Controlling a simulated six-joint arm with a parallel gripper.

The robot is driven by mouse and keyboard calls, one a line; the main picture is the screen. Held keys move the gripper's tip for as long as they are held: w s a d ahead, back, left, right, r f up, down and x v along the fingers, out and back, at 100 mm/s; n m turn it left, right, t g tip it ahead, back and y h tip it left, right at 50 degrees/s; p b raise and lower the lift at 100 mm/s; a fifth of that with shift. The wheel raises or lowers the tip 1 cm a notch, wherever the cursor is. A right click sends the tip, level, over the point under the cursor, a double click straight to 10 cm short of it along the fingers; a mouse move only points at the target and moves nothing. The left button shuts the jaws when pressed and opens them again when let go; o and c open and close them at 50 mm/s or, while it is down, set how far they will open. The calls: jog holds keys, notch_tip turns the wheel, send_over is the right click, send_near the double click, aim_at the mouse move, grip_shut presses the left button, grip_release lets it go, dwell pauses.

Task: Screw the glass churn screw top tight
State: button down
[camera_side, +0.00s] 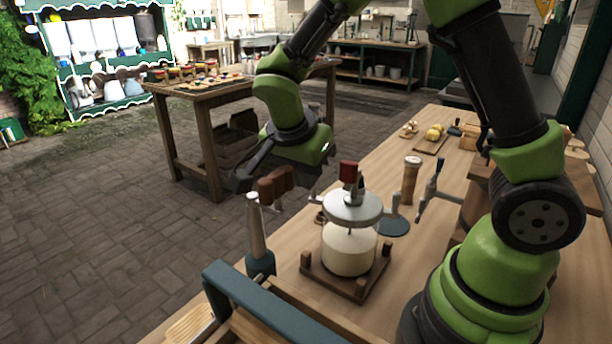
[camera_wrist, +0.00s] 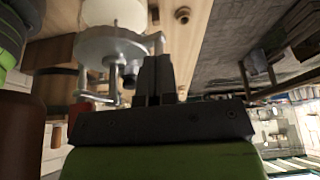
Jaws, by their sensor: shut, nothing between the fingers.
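The glass churn (camera_side: 348,253) stands upright on a wooden base, with pale cream-coloured contents. The top also shows upside down in the wrist view (camera_wrist: 108,48), below the pale jar (camera_wrist: 115,13). My gripper (camera_side: 240,183) is up and left of the churn in the side view, apart from it. Its dark fingers are together and empty in the wrist view (camera_wrist: 157,75), appearing beside the top. Whether the top is tight cannot be seen.
A brown wooden handle (camera_side: 276,183) is close to my gripper. A grey post with a dark base (camera_side: 259,238) stands left of the churn. A wooden cylinder (camera_side: 411,180) and dark round disc (camera_side: 393,226) are behind it.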

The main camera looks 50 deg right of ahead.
jog(key=shift+w+d+m+g, duration=0.3)
jog(key=shift+d+m, duration=0.2)
jog(key=shift+m, duration=0.3)
jog(key=shift+d+m, duration=0.25)
jog(key=shift+m, duration=0.15)
jog(key=shift+w+d+m+g, duration=0.2)
jog(key=shift+d+m+g, duration=0.45)
jog(key=shift+m, duration=0.45)
dwell(1.3)
dwell(0.6)
jog(key=w+a+r+m, duration=0.1)
jog(key=w+a+r, duration=0.3)
jog(key=a+r, duration=0.45)
jog(key=s+d+f, duration=0.3)
jog(key=d+f, duration=0.4)
jog(key=f, duration=0.1)
jog(key=shift+s+d+f, duration=0.25)
